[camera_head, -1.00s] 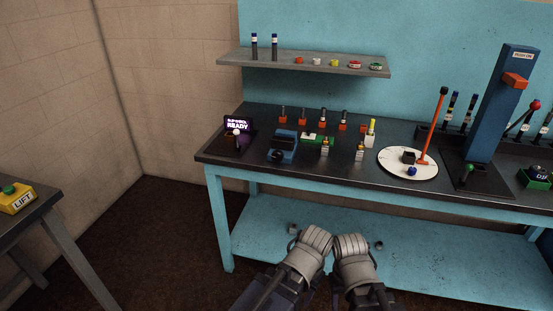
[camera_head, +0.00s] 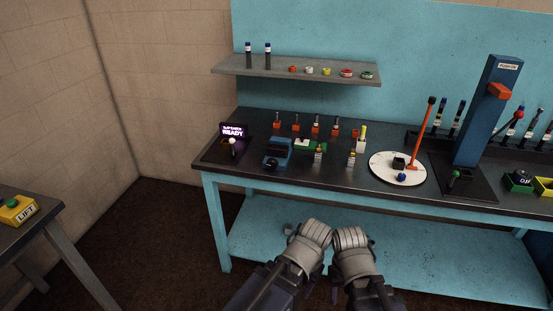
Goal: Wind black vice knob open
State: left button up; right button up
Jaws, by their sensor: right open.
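The small blue vice (camera_head: 278,149) sits near the front edge of the dark bench top, left of centre. Its black knob (camera_head: 270,163) is on the front side, facing me. How far the jaws stand open is too small to tell. My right gripper (camera_head: 350,238) is at the lower middle, below and in front of the bench edge, open and apart from the vice. My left gripper (camera_head: 314,232) is beside it on the left, also apart from the vice. Its fingers are hidden, so its opening cannot be seen.
A tall blue press (camera_head: 487,110) stands right. A wall shelf (camera_head: 300,73) hangs above.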

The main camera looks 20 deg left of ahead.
aim_at(272, 164)
jog(key=j+z, duration=0.2)
jog(key=z, duration=0.15)
jog(key=i+j+z, duration=0.1)
jog(key=j+z, duration=0.65)
jog(key=j, duration=1)
jog(key=k+j, duration=0.1)
jog(key=j, duration=1.5)
jog(key=k+z, duration=0.05)
